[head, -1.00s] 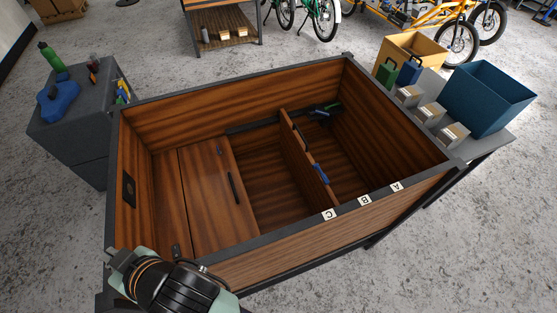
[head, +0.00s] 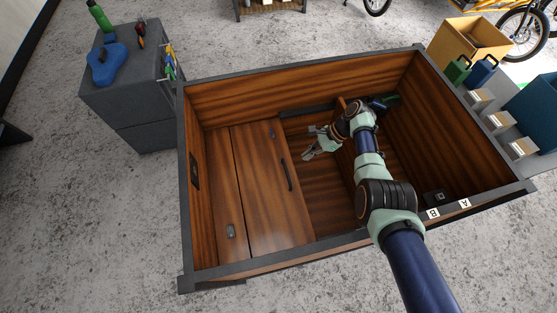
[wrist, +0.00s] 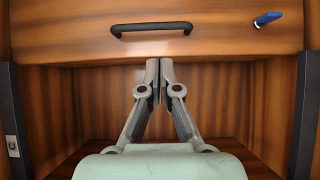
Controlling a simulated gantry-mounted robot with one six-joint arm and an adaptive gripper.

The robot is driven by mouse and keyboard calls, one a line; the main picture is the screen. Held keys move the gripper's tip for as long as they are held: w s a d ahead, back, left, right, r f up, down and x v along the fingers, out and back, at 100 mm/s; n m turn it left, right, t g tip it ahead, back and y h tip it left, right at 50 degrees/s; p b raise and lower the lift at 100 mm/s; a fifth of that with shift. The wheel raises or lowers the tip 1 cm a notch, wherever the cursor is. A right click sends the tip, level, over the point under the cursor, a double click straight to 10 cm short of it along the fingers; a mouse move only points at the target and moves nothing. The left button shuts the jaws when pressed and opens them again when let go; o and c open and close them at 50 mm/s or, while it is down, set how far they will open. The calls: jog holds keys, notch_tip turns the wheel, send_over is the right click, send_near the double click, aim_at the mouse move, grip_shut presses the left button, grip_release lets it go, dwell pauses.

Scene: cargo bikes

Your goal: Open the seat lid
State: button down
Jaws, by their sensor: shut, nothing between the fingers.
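The seat lid (head: 262,190) is a wooden panel at the left inside the wooden box. It lies flat and closed. Its black bar handle (head: 286,175) runs along its right edge. The handle also shows in the wrist view (wrist: 151,28), ahead of and above my fingertips. A blue, lever-like piece (wrist: 267,19) sits on the lid to the right of the handle. My gripper (head: 307,153) is inside the box, right of the lid's handle edge. In the wrist view its fingers (wrist: 160,66) are together and empty, apart from the handle.
A divider (head: 347,160) stands beside my wrist. The box's dark rim (head: 345,245) surrounds the work area. A grey cabinet (head: 130,98) with a green bottle is at the left.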

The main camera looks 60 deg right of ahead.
aim_at(292, 173)
jog(key=b+x, duration=0.1)
jog(key=x, duration=0.2)
jog(key=b+x, duration=0.1)
jog(key=x, duration=0.2)
jog(key=s+b+x, duration=0.1)
jog(key=x, duration=0.1)
jog(key=shift+w+a+f+b, duration=0.2)
jog(key=shift+w+f+b, duration=0.1)
jog(key=shift+f, duration=0.25)
jog(key=shift+w+a+f, duration=0.25)
jog(key=shift+w+f, duration=0.05)
jog(key=shift+f, duration=0.05)
jog(key=shift+r, duration=0.15)
